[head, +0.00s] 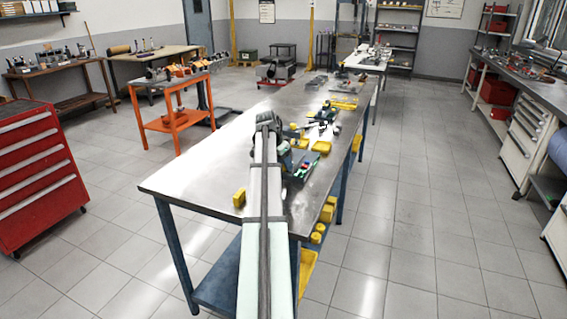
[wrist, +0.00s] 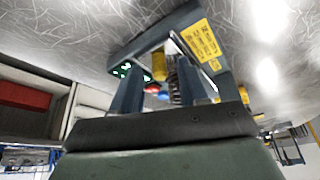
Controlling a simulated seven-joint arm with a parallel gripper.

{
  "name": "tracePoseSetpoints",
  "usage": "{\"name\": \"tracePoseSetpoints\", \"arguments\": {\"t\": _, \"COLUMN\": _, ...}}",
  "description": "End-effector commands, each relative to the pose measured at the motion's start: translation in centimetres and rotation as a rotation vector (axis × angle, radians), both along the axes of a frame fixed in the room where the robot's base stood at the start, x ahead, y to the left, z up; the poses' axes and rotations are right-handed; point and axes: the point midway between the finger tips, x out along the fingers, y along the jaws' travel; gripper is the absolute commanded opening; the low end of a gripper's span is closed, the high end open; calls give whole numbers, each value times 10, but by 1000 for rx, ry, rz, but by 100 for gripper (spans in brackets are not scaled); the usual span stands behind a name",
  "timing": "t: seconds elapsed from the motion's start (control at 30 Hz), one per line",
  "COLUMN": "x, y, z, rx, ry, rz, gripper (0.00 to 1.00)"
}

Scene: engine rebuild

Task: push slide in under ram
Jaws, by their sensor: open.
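In the wrist view, a blue-grey press-like frame (wrist: 150,37) with a yellow label (wrist: 201,40) fills the middle, against the scratched metal bench top. A yellow cylinder (wrist: 159,66) and a coiled spring (wrist: 173,80) show inside it. I cannot tell for sure which part is the ram or the slide. A dark panel with green marks (wrist: 124,70) and red and blue knobs (wrist: 153,88) are beside them. My gripper (wrist: 164,82) is open, its fingers pointing at the frame; contact cannot be told. In the head view my arm mostly hides this spot.
The long steel bench (head: 205,170) has a yellow block (head: 239,198) left of my arm. The bench's left part is clear. An orange cart (head: 172,122) and red drawer cabinet (head: 38,170) stand left.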

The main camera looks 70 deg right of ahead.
Motion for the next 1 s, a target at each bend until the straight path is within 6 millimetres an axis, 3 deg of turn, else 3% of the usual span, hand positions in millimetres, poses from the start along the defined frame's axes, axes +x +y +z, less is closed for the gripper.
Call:
{"name": "tracePoseSetpoints", "arguments": {"t": 0.13, "x": 0, "y": 0, "z": 0, "rx": 0, "ry": 0, "rz": 0, "gripper": 42}}
{"name": "tracePoseSetpoints", "arguments": {"t": 0.57, "x": 0, "y": 0, "z": 0, "rx": 0, "ry": 0, "rz": 0, "gripper": 0}}
{"name": "tracePoseSetpoints", "arguments": {"t": 1.0, "x": 0, "y": 0, "z": 1, "rx": 0, "ry": 0, "rz": 0, "gripper": 0}}
